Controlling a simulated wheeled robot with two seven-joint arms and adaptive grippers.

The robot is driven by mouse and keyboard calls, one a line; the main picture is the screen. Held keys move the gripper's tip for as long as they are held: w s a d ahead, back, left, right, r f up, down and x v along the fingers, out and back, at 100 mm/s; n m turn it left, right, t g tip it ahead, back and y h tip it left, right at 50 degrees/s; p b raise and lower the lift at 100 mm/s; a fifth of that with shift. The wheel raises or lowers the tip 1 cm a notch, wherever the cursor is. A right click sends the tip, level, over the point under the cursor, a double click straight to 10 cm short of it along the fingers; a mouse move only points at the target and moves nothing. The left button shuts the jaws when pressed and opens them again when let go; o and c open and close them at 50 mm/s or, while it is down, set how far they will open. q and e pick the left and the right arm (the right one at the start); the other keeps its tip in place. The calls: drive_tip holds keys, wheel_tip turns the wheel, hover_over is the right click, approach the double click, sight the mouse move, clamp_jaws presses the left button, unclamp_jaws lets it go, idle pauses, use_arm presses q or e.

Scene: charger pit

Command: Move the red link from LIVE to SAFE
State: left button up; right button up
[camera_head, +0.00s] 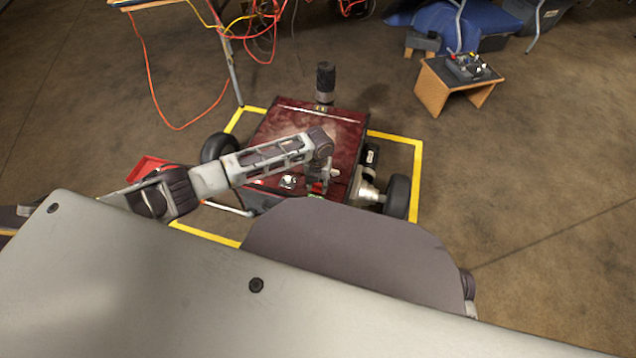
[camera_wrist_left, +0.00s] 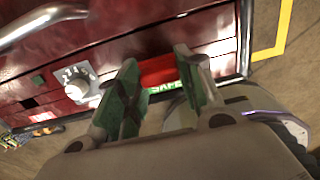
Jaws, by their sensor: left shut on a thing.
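In the left wrist view the red link (camera_wrist_left: 159,69) lies between the two green-padded fingers of my left gripper (camera_wrist_left: 157,78), which is shut on it. The link is at the edge of the dark red machine's panel, right beside a green label reading SAFE (camera_wrist_left: 166,88). I cannot tell whether the link is fully seated. In the head view my left gripper (camera_head: 317,187) reaches down onto the near side of the red machine (camera_head: 290,130); the link is too small to make out there. No LIVE label can be read. My right gripper is not in view.
A round dial (camera_wrist_left: 78,82) and a curved metal handle (camera_wrist_left: 42,22) are left of the fingers. Yellow tape (camera_head: 418,180) surrounds the wheeled machine. A wooden stand (camera_head: 445,92) with a small device is at the back right. Orange cables hang at the back left. The floor at right is clear.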

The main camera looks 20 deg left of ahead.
use_arm(q)
drive_tip(key=shift+f, duration=0.35)
drive_tip(key=o, duration=1.1)
drive_tip(key=shift+r, duration=0.1)
drive_tip(key=shift+r, duration=5.9)
drive_tip(key=shift+n, duration=0.3)
